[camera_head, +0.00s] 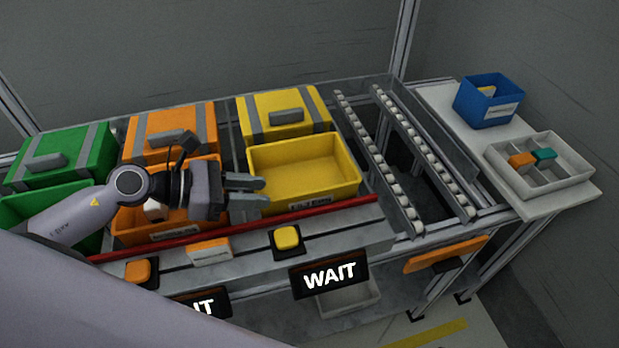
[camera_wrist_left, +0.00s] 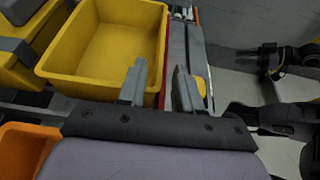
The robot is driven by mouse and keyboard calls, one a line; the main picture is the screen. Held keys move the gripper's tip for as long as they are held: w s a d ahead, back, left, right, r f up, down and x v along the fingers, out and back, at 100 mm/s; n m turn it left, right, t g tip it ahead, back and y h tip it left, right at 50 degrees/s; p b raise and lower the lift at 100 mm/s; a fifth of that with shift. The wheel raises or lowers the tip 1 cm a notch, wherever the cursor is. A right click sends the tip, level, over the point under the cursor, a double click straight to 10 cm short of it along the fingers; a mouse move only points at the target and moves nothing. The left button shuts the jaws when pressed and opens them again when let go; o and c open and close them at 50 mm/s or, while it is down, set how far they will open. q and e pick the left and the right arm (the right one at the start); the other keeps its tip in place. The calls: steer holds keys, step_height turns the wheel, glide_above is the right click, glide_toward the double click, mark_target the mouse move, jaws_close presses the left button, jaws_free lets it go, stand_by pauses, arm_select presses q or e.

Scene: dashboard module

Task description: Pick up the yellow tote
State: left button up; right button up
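The open yellow tote (camera_head: 303,172) sits on the rack in front of a lidded yellow box, in the middle of the head view. It looks empty. It also fills the upper left of the left wrist view (camera_wrist_left: 105,50). My left gripper (camera_head: 262,192) is just left of the tote's front left corner, over the orange tote's right side. Its two fingers (camera_wrist_left: 160,90) stand apart with nothing between them, and they do not hold the tote. In the left wrist view a dark arm shows at the right edge; whether its gripper is open is unclear.
An open orange tote (camera_head: 140,228) and a green tote (camera_head: 30,203) stand to the left. A red bar (camera_head: 335,203) runs along the front edge. A yellow button (camera_head: 287,238) and WAIT sign (camera_head: 330,274) are below. Right are an empty roller lane and a blue bin (camera_head: 487,101).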

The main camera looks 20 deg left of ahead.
mark_target(297, 194)
arm_select(q)
steer(key=shift+w+d+f, duration=0.15)
steer(key=shift+w+d, duration=0.25)
steer(key=shift+d, duration=0.15)
steer(key=shift+p+x, duration=0.85)
steer(key=shift+x, duration=2.1)
steer(key=shift+s+f, duration=0.1)
steer(key=shift+f, duration=0.05)
jaws_close()
